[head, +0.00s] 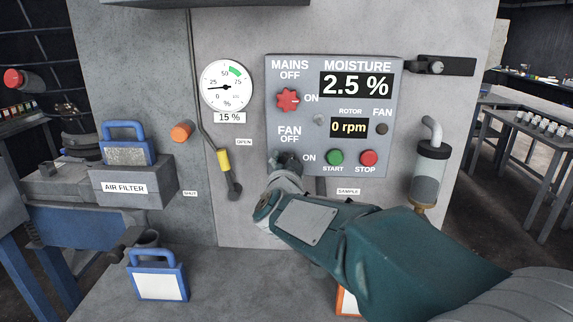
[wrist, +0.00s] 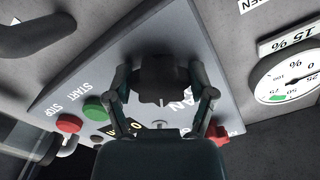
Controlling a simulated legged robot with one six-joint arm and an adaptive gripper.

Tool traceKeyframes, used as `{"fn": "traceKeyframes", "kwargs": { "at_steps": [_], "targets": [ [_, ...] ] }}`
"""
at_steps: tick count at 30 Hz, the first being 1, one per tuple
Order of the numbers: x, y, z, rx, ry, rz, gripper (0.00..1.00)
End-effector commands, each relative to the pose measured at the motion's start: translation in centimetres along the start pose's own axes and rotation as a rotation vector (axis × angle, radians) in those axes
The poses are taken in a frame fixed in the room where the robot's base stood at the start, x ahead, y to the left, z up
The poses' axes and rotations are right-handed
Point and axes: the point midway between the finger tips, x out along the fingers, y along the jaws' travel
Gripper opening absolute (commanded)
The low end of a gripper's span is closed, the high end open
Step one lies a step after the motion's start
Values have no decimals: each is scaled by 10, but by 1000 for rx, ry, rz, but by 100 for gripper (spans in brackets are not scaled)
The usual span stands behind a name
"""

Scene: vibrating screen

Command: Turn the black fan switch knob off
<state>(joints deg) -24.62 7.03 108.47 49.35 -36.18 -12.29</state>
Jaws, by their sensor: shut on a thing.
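The black fan switch knob (wrist: 160,78) sits on the grey control panel (head: 334,66) at its lower left, under the "FAN OFF" label. In the wrist view my gripper (wrist: 162,90) has one finger on each side of the knob and is shut on it. In the head view my gripper (head: 285,165) reaches up to the panel and covers most of the knob, so its pointing direction there is hard to tell. The fan lamp (head: 382,129) at the panel's right looks dark. The rotor display (head: 349,127) reads 0 rpm.
The red mains knob (head: 288,99) is above the fan knob. The green start button (head: 335,157) and red stop button (head: 369,158) are to its right. A yellow-handled lever (head: 224,161) and a round gauge (head: 227,85) are to the left.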

Motion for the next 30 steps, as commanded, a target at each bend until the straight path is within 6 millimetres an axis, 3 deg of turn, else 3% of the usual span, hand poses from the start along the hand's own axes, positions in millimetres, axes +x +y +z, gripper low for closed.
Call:
{"fn": "traceKeyframes", "kwargs": {
  "at_steps": [15,30],
  "targets": [
    [0,0,3,-417,-5,0,23],
    [0,0,2,-556,-4,-2,24]
  ]
}}
